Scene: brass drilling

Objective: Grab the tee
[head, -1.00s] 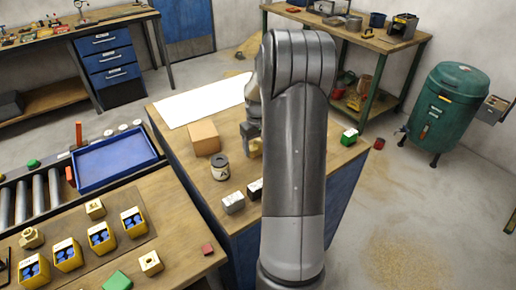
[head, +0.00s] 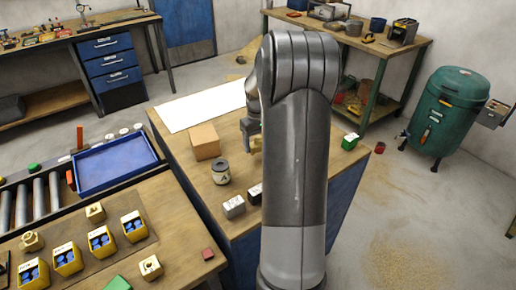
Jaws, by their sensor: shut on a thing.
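My gripper (head: 254,141) is over the middle bench, partly hidden behind my own arm. It points down and is shut on a small brass-coloured piece (head: 258,144), which seems to be the tee; my arm covers part of it, so its shape is unclear. Other brass-coloured fittings stand on the near bench at left: one (head: 32,241) at the far left, one (head: 95,211) behind the yellow bins, and one (head: 150,267) at the front.
A blue tray (head: 115,163) lies at left.

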